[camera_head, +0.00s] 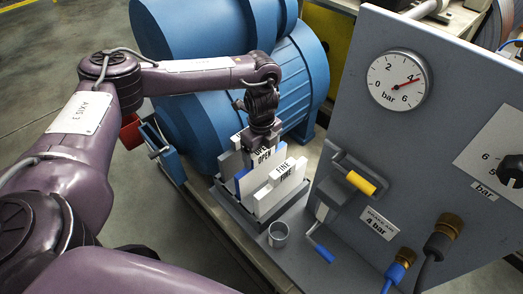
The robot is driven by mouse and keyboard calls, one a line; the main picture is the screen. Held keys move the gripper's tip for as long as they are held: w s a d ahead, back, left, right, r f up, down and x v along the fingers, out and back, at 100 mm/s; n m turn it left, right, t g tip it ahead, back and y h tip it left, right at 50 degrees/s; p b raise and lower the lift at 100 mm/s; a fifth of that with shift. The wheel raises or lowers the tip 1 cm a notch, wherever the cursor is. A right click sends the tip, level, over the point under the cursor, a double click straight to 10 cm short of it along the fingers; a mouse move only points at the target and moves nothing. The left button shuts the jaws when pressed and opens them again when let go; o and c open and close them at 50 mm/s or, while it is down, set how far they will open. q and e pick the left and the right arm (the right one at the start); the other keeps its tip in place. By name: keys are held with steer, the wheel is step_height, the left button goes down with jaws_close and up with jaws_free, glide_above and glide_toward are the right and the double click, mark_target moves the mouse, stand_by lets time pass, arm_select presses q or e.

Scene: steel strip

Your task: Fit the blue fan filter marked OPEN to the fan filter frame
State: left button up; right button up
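The blue fan filter marked OPEN (243,184) stands upright in a grey rack (233,207), behind a pale filter marked FINE (278,191). Only its label, top and a blue edge show. My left gripper (263,139) points down from above, right at the top of the OPEN filter. Its fingers are small and dark, and I cannot tell whether they are closed on it. A further pale plate (229,163) stands behind the OPEN filter. I cannot make out the fan filter frame for certain. My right gripper is not in view.
A large blue machine housing (185,110) stands behind the rack. A grey panel (440,130) with a pressure gauge (398,80) rises at the right. A yellow-handled lever (361,183), a blue-handled lever (322,252) and a small metal cup (278,235) are close to the rack.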

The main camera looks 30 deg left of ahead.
arm_select(q)
steer(key=shift+o, duration=1)
steer(key=shift+r, duration=0.3)
step_height(320, 180, up, 6)
steer(key=shift+r, duration=0.65)
steer(key=shift+f, duration=0.1)
